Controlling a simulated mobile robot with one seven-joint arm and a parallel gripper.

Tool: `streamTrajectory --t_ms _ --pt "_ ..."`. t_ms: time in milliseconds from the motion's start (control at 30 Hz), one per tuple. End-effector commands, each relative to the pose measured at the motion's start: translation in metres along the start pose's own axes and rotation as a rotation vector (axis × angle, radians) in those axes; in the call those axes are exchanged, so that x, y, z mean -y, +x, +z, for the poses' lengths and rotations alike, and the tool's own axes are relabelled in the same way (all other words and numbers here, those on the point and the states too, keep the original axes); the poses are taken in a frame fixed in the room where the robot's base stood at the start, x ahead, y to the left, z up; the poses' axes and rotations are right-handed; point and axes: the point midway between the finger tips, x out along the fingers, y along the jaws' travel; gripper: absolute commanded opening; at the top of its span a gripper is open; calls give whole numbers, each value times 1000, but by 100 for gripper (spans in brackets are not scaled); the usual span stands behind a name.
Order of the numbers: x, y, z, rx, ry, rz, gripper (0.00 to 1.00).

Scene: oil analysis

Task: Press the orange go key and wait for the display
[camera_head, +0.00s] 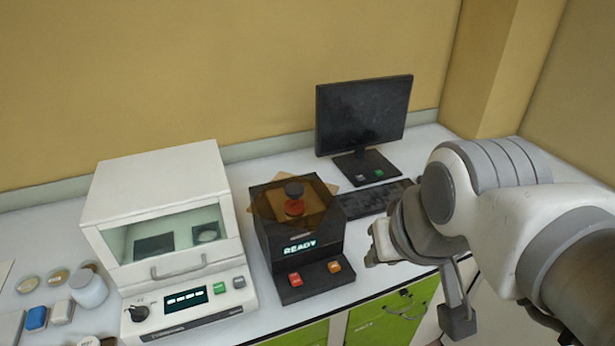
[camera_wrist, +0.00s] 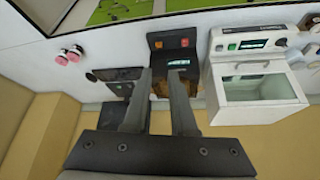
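A black analyser (camera_head: 299,222) stands on the bench with an amber see-through lid, closed over a dark-and-red round part. Its lit display (camera_head: 299,247) reads "READY". On its front ledge are a red key (camera_head: 295,279) at left and the orange key (camera_head: 335,267) at right. In the wrist view, turned upside down, the orange key (camera_wrist: 158,44) is left of the red key (camera_wrist: 184,42). My gripper (camera_head: 372,244) is right of the analyser, apart from the keys. The wrist view shows its two fingers (camera_wrist: 163,72) parted, with nothing held; they partly cover the analyser.
A white balance cabinet (camera_head: 160,196) with a glass front stands left of the analyser. A monitor (camera_head: 363,115) and keyboard (camera_head: 377,200) are behind right. Small dishes, a white jar (camera_head: 89,288) and a blue block (camera_head: 37,317) lie far left. Green cabinet doors are below the bench edge.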

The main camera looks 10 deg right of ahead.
Motion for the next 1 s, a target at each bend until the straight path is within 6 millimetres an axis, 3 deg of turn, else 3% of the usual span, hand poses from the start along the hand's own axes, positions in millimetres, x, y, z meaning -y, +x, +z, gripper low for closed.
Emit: streamTrajectory --t_ms 33,100,133,1000 --pt "0 0 0 0 0 0 14" --pt "0 0 0 0 0 0 1" --pt "0 0 0 0 0 0 0" --pt "0 0 0 0 0 0 0"
